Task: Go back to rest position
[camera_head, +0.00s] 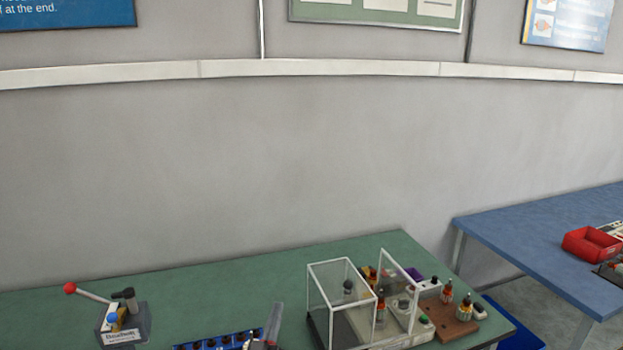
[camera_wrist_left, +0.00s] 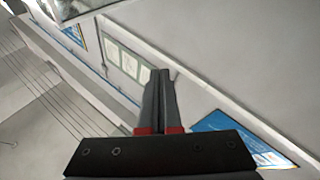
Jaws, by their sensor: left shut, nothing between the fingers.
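My right gripper is in neither view.
On the green table stand a lever press (camera_head: 124,322) with a red knob, a blue rack (camera_head: 240,336) with several dark parts, and a clear-walled machine (camera_head: 345,290). A brown block (camera_head: 452,322) holds copper-coloured parts. A blue table (camera_head: 540,240) with a red bin (camera_head: 590,244) is right.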

